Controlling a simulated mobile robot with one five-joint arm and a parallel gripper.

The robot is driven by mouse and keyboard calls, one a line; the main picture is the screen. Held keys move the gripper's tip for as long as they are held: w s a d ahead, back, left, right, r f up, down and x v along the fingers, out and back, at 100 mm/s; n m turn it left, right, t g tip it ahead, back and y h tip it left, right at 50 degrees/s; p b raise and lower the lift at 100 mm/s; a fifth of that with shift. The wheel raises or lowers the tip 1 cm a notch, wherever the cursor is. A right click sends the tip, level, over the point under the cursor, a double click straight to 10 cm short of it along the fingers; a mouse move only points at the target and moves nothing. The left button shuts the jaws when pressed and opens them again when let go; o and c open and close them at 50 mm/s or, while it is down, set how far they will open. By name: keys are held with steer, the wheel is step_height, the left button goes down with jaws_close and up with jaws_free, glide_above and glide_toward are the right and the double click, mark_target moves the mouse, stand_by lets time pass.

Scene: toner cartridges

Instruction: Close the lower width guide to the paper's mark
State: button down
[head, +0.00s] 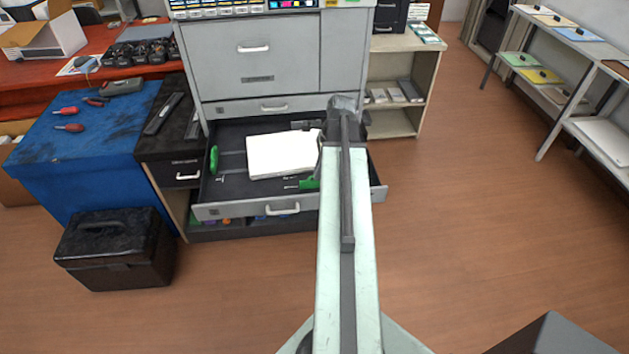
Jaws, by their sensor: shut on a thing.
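The paper tray (240,209) is pulled out of the grey printer. A white paper stack (282,154) lies in it. The lower width guide (309,184) is green and sits at the stack's near right corner, with a small gap to the paper. White marks show on the tray floor beside it. Another green guide (213,158) stands at the tray's left, apart from the paper. My gripper (319,168) is over the tray's right part, mostly hidden by my arm, and is shut on the lower width guide. The exact paper mark is too small to read.
The grey printer (262,60) rises behind the tray. A blue cabinet (80,140) with red-handled tools and a black case (117,248) stand to the left. A low shelf (405,85) is right of the printer.

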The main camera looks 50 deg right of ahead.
steer(key=shift+w+d, duration=0.85)
steer(key=shift+w, duration=0.2)
steer(key=shift+w+d, duration=0.85)
steer(key=shift+w, duration=0.15)
steer(key=c, duration=1.7)
jaws_free()
step_height(320, 180, up, 7)
steer(key=p, duration=0.7)
